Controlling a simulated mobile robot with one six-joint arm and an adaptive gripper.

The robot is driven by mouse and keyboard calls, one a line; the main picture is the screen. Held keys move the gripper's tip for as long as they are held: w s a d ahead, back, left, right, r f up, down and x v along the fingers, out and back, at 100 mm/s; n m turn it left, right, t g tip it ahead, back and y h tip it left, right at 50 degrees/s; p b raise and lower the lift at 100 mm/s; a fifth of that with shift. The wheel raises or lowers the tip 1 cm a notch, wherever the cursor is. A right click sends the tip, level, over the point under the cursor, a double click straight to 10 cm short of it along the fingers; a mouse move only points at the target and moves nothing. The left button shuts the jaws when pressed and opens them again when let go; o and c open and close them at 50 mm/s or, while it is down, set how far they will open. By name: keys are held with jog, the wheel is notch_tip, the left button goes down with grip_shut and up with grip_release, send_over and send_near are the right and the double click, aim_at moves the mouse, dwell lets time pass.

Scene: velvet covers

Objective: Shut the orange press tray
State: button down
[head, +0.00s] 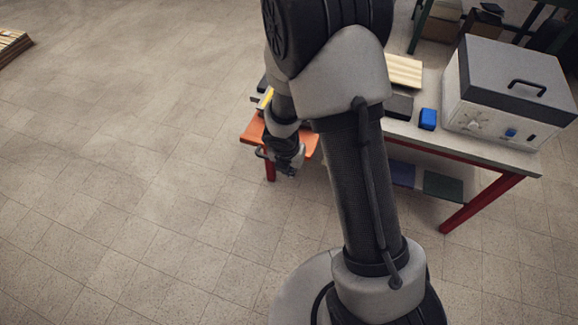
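The orange press tray (256,131) juts out from the left end of the workbench, over its front edge. My arm hides much of it and the press it belongs to. My gripper (287,171) is at the tray's front edge, pointing down; whether it touches the tray I cannot tell. The fingers are small and dark here, so their opening does not show. A bit of yellow (265,98) shows behind the tray, beside my wrist.
The workbench (480,152) has red legs and a lower shelf with dark covers (443,187).

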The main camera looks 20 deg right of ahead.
jog(key=shift+w+d+f, duration=0.75)
jog(key=shift+w+f, duration=0.05)
jog(key=shift+w, duration=0.2)
jog(key=shift+w+d+f, duration=0.7)
jog(key=shift+w+f, duration=0.1)
jog(key=shift+w, duration=0.15)
jog(key=shift+p, duration=0.35)
